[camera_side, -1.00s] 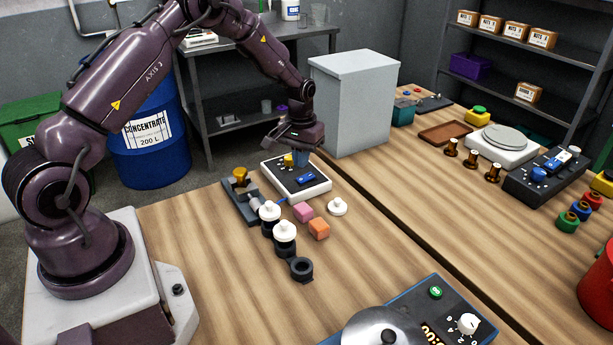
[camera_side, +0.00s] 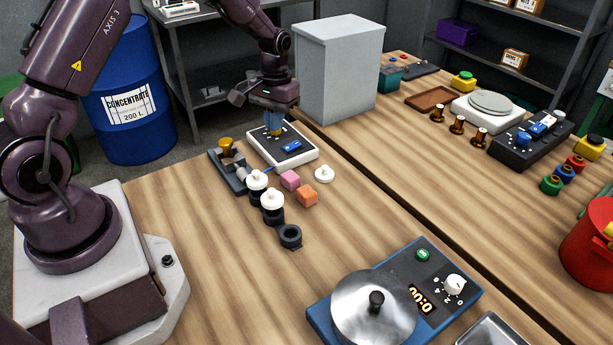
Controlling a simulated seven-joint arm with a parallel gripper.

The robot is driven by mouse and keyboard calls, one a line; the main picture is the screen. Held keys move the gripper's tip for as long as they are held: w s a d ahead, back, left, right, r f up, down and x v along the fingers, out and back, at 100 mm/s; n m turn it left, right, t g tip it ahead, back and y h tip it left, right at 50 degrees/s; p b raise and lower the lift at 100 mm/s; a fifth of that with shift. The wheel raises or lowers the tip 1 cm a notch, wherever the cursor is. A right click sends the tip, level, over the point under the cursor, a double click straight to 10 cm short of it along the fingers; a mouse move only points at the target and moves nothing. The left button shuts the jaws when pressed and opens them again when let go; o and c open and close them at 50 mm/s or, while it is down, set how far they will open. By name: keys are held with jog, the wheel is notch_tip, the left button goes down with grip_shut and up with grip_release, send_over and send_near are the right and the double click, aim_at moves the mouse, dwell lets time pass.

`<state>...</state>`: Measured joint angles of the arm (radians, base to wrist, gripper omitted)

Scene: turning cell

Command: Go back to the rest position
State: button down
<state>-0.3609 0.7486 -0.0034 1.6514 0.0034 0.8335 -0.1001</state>
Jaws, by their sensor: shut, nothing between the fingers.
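My gripper (camera_side: 274,129) is at the upper middle of the side view, pointing down, with its bluish fingers shut and empty. It is over the back part of a small white box (camera_side: 300,158) with a dark top panel and a blue rocker switch (camera_side: 291,146). A yellow part shows by the fingertips; whether they touch it I cannot tell. No marker for a rest position shows.
Close by stand a brass-topped fixture (camera_side: 226,148), white-capped bottles (camera_side: 272,200), a black ring (camera_side: 290,236), pink (camera_side: 290,180) and orange (camera_side: 307,195) blocks and a white cap (camera_side: 324,174). A tall grey cabinet (camera_side: 340,75) is right of my gripper. The front-left bench is clear.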

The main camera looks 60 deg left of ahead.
jog(key=s+d+r+m+t, duration=0.2)
jog(key=s+d+r+t, duration=0.1)
jog(key=s+d+r, duration=0.4)
jog(key=s+d+r+m+t, duration=0.3)
jog(key=s+d+r, duration=0.5)
jog(key=s+r, duration=0.5)
jog(key=shift+s+r+t, duration=0.3)
jog(key=shift+s+r, duration=0.1)
jog(key=shift+r, duration=1.25)
dwell(0.7)
